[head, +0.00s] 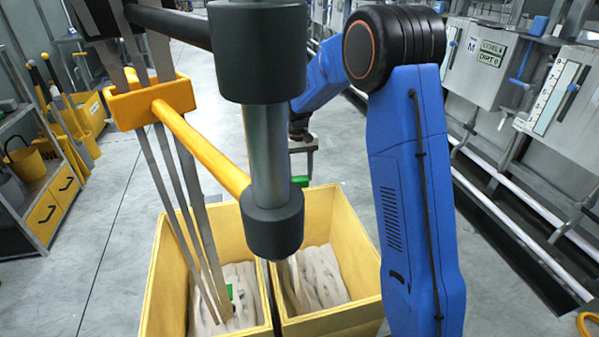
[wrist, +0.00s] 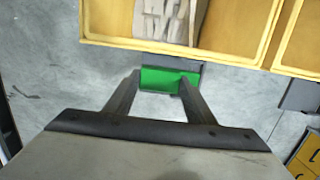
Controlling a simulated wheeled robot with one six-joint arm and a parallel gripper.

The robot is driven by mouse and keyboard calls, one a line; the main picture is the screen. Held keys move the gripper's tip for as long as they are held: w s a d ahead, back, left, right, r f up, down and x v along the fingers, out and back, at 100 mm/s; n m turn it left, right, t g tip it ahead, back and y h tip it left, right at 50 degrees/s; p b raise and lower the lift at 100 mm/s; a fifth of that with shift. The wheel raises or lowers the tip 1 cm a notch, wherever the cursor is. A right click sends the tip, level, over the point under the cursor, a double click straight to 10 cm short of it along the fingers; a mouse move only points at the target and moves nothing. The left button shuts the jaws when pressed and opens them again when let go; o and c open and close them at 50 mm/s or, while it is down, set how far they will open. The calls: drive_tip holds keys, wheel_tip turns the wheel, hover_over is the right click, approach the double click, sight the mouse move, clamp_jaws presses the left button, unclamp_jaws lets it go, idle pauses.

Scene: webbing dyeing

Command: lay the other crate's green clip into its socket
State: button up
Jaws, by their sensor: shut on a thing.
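My gripper (wrist: 161,77) is shut on a green clip (wrist: 168,79), which spans between its two fingers in the wrist view. The clip is just outside the end wall of the right-hand crate (wrist: 110,22), against or just before a dark grey socket (wrist: 206,70) below the rim. I cannot tell if the clip is seated in it. In the head view, the clip (head: 301,181) shows as a small green patch at that crate's far rim, partly hidden by my arm. Another green piece (head: 229,291) is in the left crate (head: 165,262).
Grey webbing (head: 322,275) lies in both crates. A second dark bracket (wrist: 302,95) is on the left crate's end. A yellow bar and hanging grey straps (head: 165,165) stand over the left crate. Floor beyond the crates is clear.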

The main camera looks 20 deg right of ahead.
drive_tip(key=shift+f, duration=0.2)
drive_tip(key=o, duration=1.1)
drive_tip(key=shift+r, duration=0.1)
